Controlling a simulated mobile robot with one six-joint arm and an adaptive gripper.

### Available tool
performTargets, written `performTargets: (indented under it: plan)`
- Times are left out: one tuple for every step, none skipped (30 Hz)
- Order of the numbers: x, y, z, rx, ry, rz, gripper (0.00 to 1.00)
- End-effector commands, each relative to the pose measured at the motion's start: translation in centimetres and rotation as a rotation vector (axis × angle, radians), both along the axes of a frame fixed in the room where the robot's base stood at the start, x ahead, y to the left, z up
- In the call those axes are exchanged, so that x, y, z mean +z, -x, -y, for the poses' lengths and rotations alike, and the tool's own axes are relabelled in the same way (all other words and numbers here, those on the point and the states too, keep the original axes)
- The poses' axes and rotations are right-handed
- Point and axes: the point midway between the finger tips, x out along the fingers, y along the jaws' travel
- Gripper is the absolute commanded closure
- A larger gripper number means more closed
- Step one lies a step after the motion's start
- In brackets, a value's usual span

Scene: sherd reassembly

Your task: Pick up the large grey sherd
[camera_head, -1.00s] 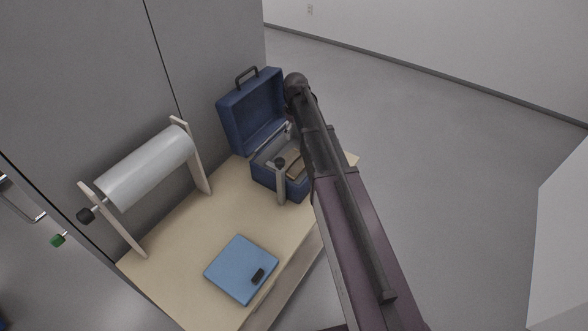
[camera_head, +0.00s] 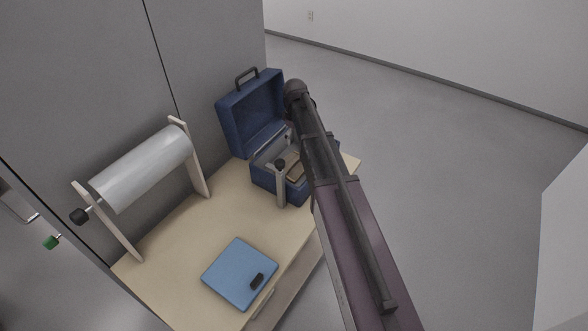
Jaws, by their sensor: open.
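I cannot make out the large grey sherd. A blue case (camera_head: 264,182) stands open on the table, its lid (camera_head: 228,120) tilted up at the back. Inside its grey interior I see a small brown piece (camera_head: 295,174), partly covered by my arm. My arm crosses the picture from the lower right up to a dark rounded joint beside the case, and hides the case's right side. My gripper is not visible; I cannot see its fingers or whether they touch anything.
The case stands on a beige table (camera_head: 212,222). A short pale post with a black knob (camera_head: 281,185) stands at its front. A flat blue box with a black catch (camera_head: 236,271) lies nearer. A grey roll (camera_head: 143,168) hangs on a wooden stand at left. Open floor lies to the right.

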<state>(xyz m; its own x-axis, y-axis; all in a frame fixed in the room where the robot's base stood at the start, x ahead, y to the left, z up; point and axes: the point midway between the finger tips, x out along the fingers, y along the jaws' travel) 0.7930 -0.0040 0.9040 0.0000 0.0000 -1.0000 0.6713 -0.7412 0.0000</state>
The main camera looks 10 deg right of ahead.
Motion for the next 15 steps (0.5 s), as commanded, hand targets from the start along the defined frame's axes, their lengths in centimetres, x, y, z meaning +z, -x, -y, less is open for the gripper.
performTargets:
  plan:
    - [-0.8, 0.0, 0.0, 0.000, 0.000, 0.000, 0.00]
    - [-1.1, 0.0, 0.0, 0.000, 0.000, 0.000, 0.00]
    - [-1.4, 0.0, 0.0, 0.000, 0.000, 0.000, 0.00]
    - [-1.6, 0.0, 0.0, -0.001, 0.000, 0.000, 0.00]
    - [-1.8, 0.0, 0.0, -0.001, 0.000, 0.000, 0.00]
    - [-2.1, 0.0, 0.0, -0.001, 0.000, 0.000, 0.00]
    - [-2.4, 0.0, 0.0, -0.001, 0.000, 0.000, 0.00]
    - [-2.6, 0.0, 0.0, -0.001, 0.000, 0.000, 0.00]
    - [-2.9, 0.0, 0.0, -0.001, 0.000, 0.000, 0.00]
    - [-3.1, 0.0, 0.1, -0.001, 0.000, 0.000, 0.00]
    - [-3.3, 0.0, 0.1, -0.001, 0.000, 0.000, 0.00]
    - [-3.6, 0.0, 0.1, -0.001, 0.000, 0.000, 0.00]
    - [-3.9, 0.0, 0.1, -0.001, 0.000, 0.000, 0.00]
    - [-4.1, 0.0, 0.1, -0.001, 0.000, 0.000, 0.00]
    - [-4.4, 0.0, 0.1, -0.001, 0.000, 0.000, 0.00]
